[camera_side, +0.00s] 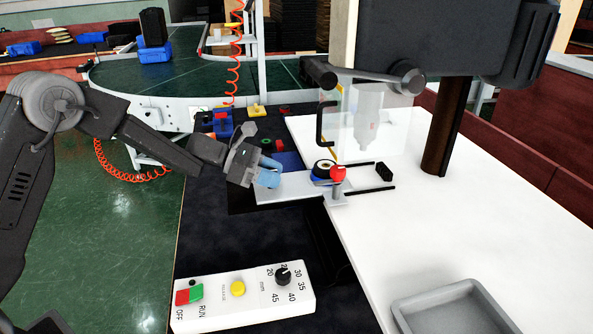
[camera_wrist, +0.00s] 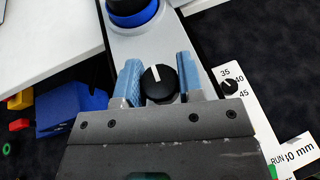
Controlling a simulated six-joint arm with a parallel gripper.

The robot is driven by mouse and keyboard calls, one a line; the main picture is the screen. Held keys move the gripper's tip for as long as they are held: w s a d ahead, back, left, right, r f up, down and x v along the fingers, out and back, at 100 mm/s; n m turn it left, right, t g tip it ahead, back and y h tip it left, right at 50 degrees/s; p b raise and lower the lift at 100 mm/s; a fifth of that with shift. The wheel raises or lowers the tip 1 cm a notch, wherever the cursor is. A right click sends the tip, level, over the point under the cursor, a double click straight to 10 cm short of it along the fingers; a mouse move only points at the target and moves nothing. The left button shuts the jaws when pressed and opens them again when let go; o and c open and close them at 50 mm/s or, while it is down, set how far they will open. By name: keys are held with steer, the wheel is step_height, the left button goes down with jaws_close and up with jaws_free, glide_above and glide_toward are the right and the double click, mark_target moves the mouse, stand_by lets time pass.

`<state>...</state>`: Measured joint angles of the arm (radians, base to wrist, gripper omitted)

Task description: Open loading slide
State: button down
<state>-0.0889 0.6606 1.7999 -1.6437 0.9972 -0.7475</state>
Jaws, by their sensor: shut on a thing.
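The loading slide (camera_side: 300,188) is a flat light-grey plate running left from the press table, over the dark mat. It also shows in the wrist view (camera_wrist: 196,60). A round black and blue part (camera_side: 323,169) sits on it near the table edge, and its edge shows at the top of the wrist view (camera_wrist: 132,12). My gripper (camera_side: 269,179) is at the plate's left end. In the wrist view its blue fingers (camera_wrist: 158,76) are shut on a black knob (camera_wrist: 158,84) with a white mark. The knob is largely hidden in the side view.
A clear guard (camera_side: 345,125) with a black handle stands behind the slide. A red ball knob (camera_side: 338,173) is on a post close by. A white control box (camera_side: 245,299) lies in front. A grey tray (camera_side: 410,318) is at lower right; the white table between is clear.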

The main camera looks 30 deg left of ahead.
steer(key=s+a, duration=0.9)
steer(key=c, duration=0.8)
jaws_free()
steer(key=shift+o, duration=0.2)
steer(key=v, duration=1.3)
steer(key=shift+a+r, duration=0.2)
steer(key=shift+a, duration=0.15)
steer(key=shift+s, duration=0.1)
